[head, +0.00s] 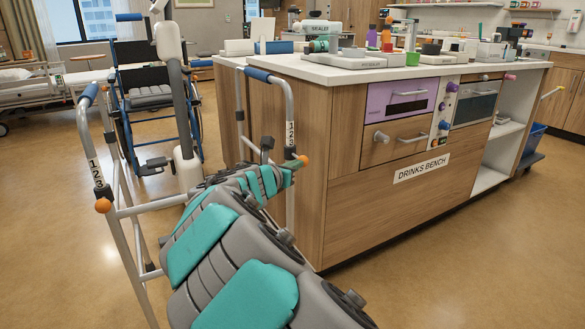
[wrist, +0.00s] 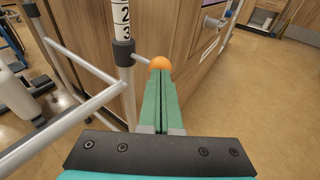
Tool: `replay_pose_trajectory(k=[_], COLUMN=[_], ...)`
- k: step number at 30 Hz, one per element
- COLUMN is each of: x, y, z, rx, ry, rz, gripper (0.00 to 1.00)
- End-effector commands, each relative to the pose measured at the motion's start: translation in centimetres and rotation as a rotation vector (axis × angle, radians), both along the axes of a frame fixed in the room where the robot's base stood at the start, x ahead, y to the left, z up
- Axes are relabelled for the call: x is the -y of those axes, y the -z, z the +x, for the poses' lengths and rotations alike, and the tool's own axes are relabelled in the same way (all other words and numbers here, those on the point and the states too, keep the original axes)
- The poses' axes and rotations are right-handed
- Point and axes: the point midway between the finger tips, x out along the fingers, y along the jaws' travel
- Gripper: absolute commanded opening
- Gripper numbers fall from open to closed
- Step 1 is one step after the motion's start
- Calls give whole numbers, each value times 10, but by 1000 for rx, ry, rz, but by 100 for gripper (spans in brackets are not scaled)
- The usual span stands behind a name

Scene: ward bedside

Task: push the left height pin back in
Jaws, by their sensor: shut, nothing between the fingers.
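A walking frame with blue grips and numbered legs stands beside the bench. One height pin, with an orange ball (head: 304,160), sticks out on a stem from the leg (head: 290,130) at the right in the head view. In the wrist view this orange ball (wrist: 161,63) sits at the tips of my gripper (wrist: 160,78), its stem running left to the dark collar (wrist: 124,53). The fingers are shut, with nothing between them; I cannot tell whether they touch the ball. The other orange ball (head: 103,205) sits close against the leg at the left.
The wooden drinks bench (head: 340,190) stands close behind and right of the frame, its top crowded with items. A blue wheelchair (head: 150,95) and a bed (head: 40,85) are behind at the left. The floor (head: 480,260) is clear at the front right.

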Motion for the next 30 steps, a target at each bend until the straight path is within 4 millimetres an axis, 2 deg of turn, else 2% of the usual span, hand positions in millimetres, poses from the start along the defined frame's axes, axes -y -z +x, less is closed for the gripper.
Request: replay_pose_trajectory(k=[8, 18, 30], x=[-1, -13, -14], y=[-2, -1, -1], z=[2, 20, 18], rx=[0, -4, -1], ry=[0, 1, 0], rz=[0, -1, -1], gripper=[0, 0, 0])
